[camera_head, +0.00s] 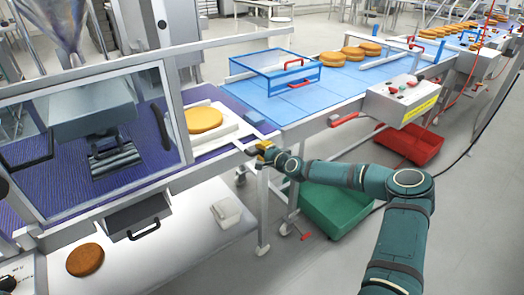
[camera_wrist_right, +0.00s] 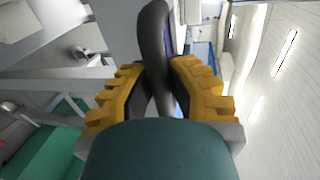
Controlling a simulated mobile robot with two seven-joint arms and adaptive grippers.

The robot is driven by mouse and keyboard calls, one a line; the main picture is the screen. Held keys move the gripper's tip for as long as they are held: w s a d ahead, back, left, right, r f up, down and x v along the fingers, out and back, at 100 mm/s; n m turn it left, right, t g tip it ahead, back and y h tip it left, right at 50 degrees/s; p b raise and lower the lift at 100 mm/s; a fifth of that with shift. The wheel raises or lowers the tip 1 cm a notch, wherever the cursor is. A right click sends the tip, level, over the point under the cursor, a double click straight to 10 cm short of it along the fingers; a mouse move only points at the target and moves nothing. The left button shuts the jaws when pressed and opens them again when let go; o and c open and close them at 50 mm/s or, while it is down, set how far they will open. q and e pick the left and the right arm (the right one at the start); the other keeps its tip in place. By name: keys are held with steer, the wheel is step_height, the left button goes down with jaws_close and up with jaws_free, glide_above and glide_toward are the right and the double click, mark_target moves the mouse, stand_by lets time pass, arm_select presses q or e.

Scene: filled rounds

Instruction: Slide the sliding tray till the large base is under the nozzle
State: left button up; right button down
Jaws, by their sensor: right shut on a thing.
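The sliding tray (camera_head: 232,136) is a white plate at the right side of the machine's clear guard. The large base (camera_head: 204,119), a round orange-brown disc, lies flat on it. The nozzle (camera_head: 115,158) appears to be the grey ribbed part under a grey block inside the guard, left of the base and apart from it. My right gripper (camera_head: 264,150) is at the tray's front right corner. In the right wrist view its yellow fingers (camera_wrist_right: 162,92) are shut on a dark curved handle (camera_wrist_right: 154,40), which appears to be the tray's. My left gripper is not in view.
The clear guard (camera_head: 187,95) stands left of the tray. A blue conveyor (camera_head: 290,102) with a blue-framed cover (camera_head: 262,72) and several discs runs to the right. A brown disc (camera_head: 85,260) lies on the lower white surface. A green crate (camera_head: 335,208) stands below my right arm.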

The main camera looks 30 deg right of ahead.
steer(key=s+a, duration=0.3)
steer(key=a, duration=3.3)
steer(key=shift+a, duration=0.4)
steer(key=c, duration=0.9)
jaws_free()
steer(key=v, duration=1.2)
